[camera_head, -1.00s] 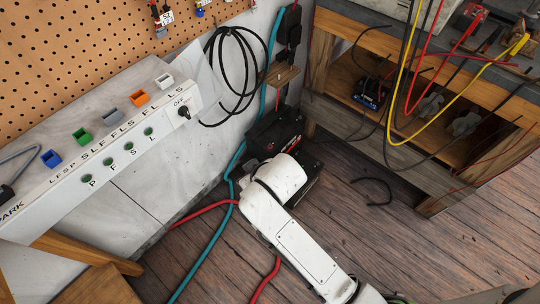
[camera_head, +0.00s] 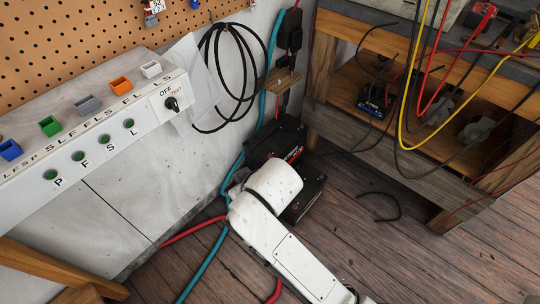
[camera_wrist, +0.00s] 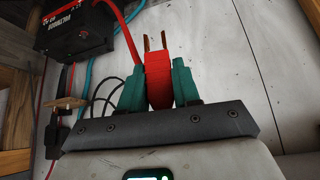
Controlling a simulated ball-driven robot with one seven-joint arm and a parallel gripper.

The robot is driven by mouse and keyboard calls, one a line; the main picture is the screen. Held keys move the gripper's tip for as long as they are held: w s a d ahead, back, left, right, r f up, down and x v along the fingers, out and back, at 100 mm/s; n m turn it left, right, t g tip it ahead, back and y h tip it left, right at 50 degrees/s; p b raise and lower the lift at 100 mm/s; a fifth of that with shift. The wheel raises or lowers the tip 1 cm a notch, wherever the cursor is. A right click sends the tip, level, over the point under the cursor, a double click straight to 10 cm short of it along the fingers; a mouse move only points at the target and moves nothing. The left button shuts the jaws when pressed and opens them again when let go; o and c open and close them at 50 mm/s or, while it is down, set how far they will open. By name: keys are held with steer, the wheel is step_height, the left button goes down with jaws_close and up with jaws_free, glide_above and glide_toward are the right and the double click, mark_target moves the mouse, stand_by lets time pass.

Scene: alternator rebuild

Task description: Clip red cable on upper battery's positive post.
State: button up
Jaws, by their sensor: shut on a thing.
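In the wrist view, my gripper (camera_wrist: 158,72) has its green fingers shut on the red clip (camera_wrist: 158,88). The clip's two copper prongs stick out beyond the fingertips, apart from each other, against the pale wall. The red cable (camera_wrist: 130,36) runs from the clip up and left, past a black battery (camera_wrist: 75,27). That battery is cut by the frame edge and apart from the clip. In the head view, two black batteries, a rear one (camera_head: 272,141) and a front one (camera_head: 312,193), stand by the wall. My arm partly covers them and hides the gripper and clip. No battery post is clearly visible.
A teal hose (camera_head: 205,264) and red cable (camera_head: 193,231) lie on the floor left of my arm. A white switch panel (camera_head: 105,150) is at left. A wooden bench (camera_head: 340,125) with hanging leads stands at right. A black cable coil (camera_head: 232,90) hangs on the wall.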

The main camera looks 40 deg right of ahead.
steer(key=shift+r+p, duration=0.2)
steer(key=shift+p, duration=0.55)
steer(key=w+d+n+y+b, duration=0.1)
steer(key=w+d+b, duration=0.1)
steer(key=w+d, duration=0.95)
steer(key=w+d+b, duration=0.3)
steer(key=w+d, duration=0.5)
steer(key=d, duration=0.7)
steer(key=shift+n, duration=0.3)
step_height(320, 180, down, 21)
steer(key=b, duration=1.2)
steer(key=shift+r, duration=0.15)
steer(key=shift+f+b, duration=1.05)
steer(key=shift+f, duration=0.15)
steer(key=o, duration=0.8)
